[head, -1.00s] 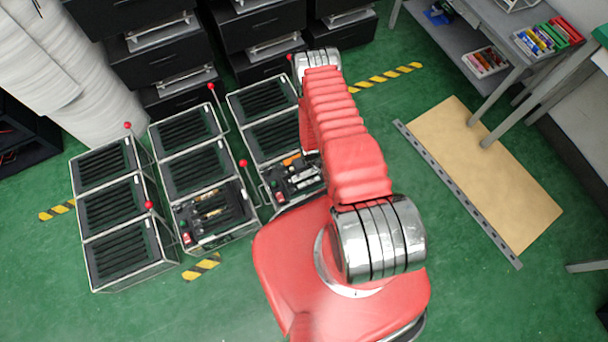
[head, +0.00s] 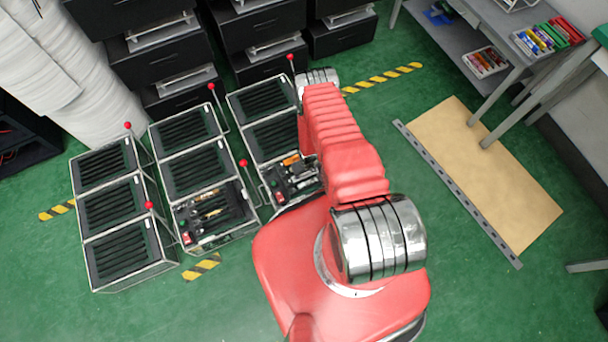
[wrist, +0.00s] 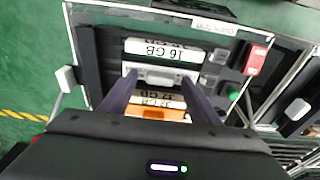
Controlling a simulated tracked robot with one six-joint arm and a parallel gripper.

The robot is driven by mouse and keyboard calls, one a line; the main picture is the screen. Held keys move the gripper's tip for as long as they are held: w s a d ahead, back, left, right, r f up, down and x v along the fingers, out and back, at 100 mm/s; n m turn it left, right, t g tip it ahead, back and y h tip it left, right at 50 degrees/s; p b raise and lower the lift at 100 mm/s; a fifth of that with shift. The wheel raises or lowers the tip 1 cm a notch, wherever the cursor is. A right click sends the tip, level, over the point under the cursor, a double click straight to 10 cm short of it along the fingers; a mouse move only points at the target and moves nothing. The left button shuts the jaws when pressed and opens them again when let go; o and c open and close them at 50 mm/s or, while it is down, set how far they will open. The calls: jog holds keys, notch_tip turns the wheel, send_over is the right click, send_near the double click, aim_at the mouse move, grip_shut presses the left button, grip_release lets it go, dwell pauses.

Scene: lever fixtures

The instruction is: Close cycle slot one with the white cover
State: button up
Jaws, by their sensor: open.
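In the wrist view my gripper (wrist: 160,79) is open, with its two dark purple fingers reaching over an open fixture panel (wrist: 98,97). A light grey-white bar-shaped piece (wrist: 157,72), possibly the white cover, lies between the fingertips. I cannot tell whether the fingers touch it. A white "16 GB" label strip (wrist: 160,50) lies beyond it. A "32 GB" strip (wrist: 158,97) and an orange piece (wrist: 165,114) lie nearer. In the head view the fixture's open bay (head: 292,182) shows left of my red arm. The arm hides my gripper there.
A red switch (wrist: 257,60) sits at the panel's right side. Other slatted fixtures with red-knobbed levers stand to the left, including the middle rack (head: 190,165) and left rack (head: 118,215). Black drawers (head: 265,25) stand behind.

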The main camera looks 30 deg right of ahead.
dwell(0.4)
jog(key=c, duration=1.1)
